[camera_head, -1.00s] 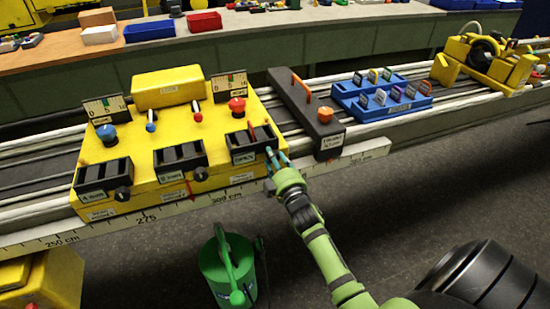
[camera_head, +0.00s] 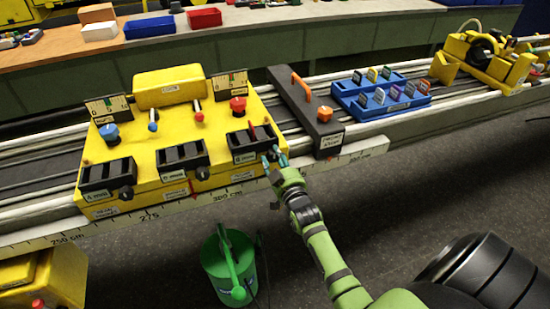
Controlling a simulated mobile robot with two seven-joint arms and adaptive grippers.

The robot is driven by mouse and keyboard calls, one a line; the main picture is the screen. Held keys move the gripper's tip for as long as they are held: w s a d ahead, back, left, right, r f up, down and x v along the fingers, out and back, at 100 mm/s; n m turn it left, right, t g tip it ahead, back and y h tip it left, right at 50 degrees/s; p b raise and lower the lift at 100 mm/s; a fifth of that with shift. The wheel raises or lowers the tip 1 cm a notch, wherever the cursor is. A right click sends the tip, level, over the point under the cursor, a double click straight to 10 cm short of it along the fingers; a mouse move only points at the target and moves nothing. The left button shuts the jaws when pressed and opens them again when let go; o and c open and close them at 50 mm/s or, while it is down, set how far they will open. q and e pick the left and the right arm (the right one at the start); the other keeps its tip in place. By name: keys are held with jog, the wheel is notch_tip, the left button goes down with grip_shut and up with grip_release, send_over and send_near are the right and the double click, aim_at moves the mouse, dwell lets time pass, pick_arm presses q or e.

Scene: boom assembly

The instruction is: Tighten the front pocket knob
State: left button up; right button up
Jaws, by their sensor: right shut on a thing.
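A yellow box (camera_head: 150,155) on the rails has three black pockets along its near edge. Black knobs show on the left pocket (camera_head: 107,176) and the middle pocket (camera_head: 181,158). The right pocket (camera_head: 250,143) holds a thin red piece (camera_head: 252,130). My right gripper (camera_head: 274,159) reaches up from below to the front right corner of this pocket. Its fingers are closed around the place of the pocket's knob and hide it. My left gripper is not in view.
A black block (camera_head: 304,108) with an orange handle stands close right of the gripper. Beyond it are blue racks (camera_head: 380,98). A white scale rail (camera_head: 340,158) runs below the box. A green bucket-like object (camera_head: 222,262) stands on the floor, with open floor to the right.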

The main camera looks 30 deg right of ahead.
jog(key=shift+r, duration=0.15)
dwell(0.4)
jog(key=o, duration=1.1)
jog(key=shift+o, duration=0.2)
jog(key=shift+a, duration=0.1)
jog(key=shift+s, duration=0.3)
jog(key=v, duration=1.1)
jog(key=shift+s, duration=0.2)
